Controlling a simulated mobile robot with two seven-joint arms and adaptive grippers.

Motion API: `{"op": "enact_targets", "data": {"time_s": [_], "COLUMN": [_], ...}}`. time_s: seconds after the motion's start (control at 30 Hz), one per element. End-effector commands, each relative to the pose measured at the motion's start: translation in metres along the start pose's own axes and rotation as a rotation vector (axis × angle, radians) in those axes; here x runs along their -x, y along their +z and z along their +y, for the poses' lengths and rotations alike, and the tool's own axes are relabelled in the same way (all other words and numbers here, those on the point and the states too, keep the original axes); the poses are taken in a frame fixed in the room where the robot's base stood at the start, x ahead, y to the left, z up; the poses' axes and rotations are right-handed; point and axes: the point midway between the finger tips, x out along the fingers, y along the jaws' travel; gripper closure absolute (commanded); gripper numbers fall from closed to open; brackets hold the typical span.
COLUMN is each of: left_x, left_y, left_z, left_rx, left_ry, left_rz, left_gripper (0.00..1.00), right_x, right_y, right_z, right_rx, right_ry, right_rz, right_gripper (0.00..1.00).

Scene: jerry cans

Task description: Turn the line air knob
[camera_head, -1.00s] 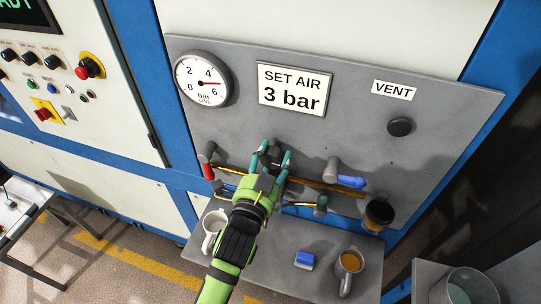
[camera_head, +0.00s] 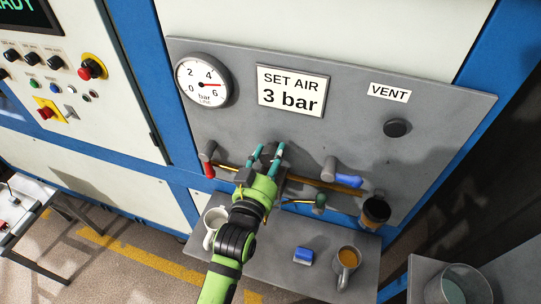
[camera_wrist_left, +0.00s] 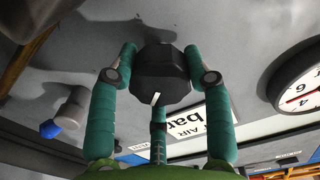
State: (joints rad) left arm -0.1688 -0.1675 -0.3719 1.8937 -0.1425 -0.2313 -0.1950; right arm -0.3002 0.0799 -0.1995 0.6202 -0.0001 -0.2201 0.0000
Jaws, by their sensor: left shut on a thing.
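The line air knob (camera_wrist_left: 162,72) is a dark, faceted knob on the grey panel, with a white pointer mark on its face. In the wrist view it sits between the teal fingers of my left gripper (camera_wrist_left: 160,78), which is shut on it. In the head view my left gripper (camera_head: 268,152) reaches the panel below the sign and largely hides the knob. The round line gauge (camera_head: 202,81) has a red needle pointing right, between 4 and 6. The sign (camera_head: 292,91) reads "SET AIR 3 bar". My right gripper is not in view.
A red-handled valve (camera_head: 208,168) is left of my gripper and a blue-handled valve (camera_head: 347,180) right of it. Below, a shelf (camera_head: 268,262) holds a white mug (camera_head: 213,222), a blue block (camera_head: 303,255) and a filled mug (camera_head: 347,262). A vent button (camera_head: 397,128) is at right.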

Motion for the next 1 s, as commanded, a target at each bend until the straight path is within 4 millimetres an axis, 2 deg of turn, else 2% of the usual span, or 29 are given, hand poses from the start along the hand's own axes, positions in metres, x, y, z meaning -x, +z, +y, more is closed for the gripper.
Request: {"op": "enact_targets", "data": {"time_s": [0.03,0.6,0.63,0.67,0.7,1.0], "left_x": [-0.0019,-0.0019,-0.0019,-0.0019,-0.0018,0.0006], "left_y": [-0.0130,-0.0127,-0.0126,-0.0125,-0.0123,-0.0066], "left_z": [-0.0014,-0.0022,-0.0022,-0.0022,-0.0024,-0.0020], "left_rx": [0.016,0.043,0.042,0.042,0.042,0.040], "left_ry": [-0.005,-0.005,-0.005,-0.005,-0.006,-0.004], "left_rz": [0.031,0.031,0.031,0.030,0.030,0.017], "left_gripper": [0.83,0.83,0.42,0.30,0.27,0.27], "right_x": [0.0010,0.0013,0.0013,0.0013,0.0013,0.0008], "right_y": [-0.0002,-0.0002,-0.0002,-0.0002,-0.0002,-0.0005], "right_z": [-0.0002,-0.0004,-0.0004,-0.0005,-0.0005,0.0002], "right_rx": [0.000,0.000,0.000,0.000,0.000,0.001], "right_ry": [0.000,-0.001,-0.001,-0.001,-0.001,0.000], "right_rz": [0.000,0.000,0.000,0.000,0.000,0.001], "right_gripper": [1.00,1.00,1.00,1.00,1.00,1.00]}}
